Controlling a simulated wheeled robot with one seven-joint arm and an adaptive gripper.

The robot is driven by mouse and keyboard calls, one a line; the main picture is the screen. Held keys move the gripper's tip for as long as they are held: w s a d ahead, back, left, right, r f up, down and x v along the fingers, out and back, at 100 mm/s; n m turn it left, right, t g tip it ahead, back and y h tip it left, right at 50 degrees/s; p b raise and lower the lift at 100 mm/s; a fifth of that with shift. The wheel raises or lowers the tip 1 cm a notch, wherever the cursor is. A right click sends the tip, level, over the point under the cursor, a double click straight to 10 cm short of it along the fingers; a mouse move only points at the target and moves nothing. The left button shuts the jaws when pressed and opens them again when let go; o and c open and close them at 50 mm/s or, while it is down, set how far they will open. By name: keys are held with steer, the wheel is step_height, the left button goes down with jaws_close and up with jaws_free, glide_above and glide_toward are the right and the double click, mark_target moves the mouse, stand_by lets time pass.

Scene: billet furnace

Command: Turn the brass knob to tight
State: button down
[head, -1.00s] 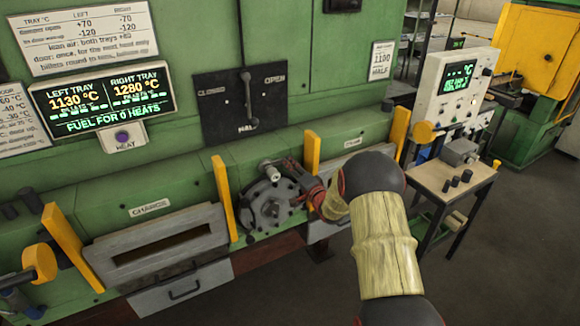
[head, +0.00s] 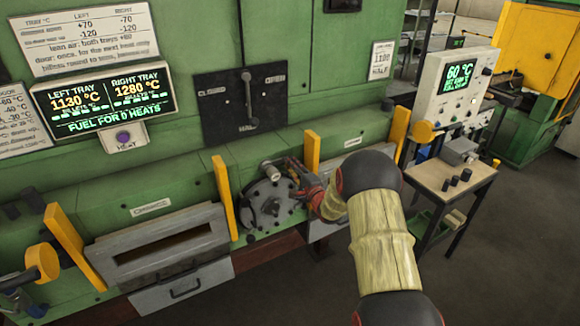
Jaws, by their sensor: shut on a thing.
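My gripper (head: 290,178) is at the upper right of a grey round fitting (head: 270,207) with holes, on the front of the green furnace. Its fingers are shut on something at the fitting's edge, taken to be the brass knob. The fingers and wrist hide most of it, and no brass colour shows clearly there. A pale short cylinder (head: 268,172) sticks out at the top of the fitting, just left of the fingers. No tight mark can be read.
Yellow upright bars (head: 224,198) flank the fitting. A charge tray front (head: 160,250) is at left. A black lever plate (head: 243,103) is above. A small table (head: 450,177) with dark cylinders stands right, by a white panel (head: 455,90) reading 60 °C. Floor at lower right is clear.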

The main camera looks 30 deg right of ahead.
steer(key=shift+d, duration=0.1)
steer(key=c, duration=1.6)
jaws_free()
steer(key=shift+s, duration=0.1)
steer(key=s, duration=1.1)
steer(key=shift+s+d+f, duration=0.15)
steer(key=shift+s+f, duration=0.05)
steer(key=shift+s, duration=0.2)
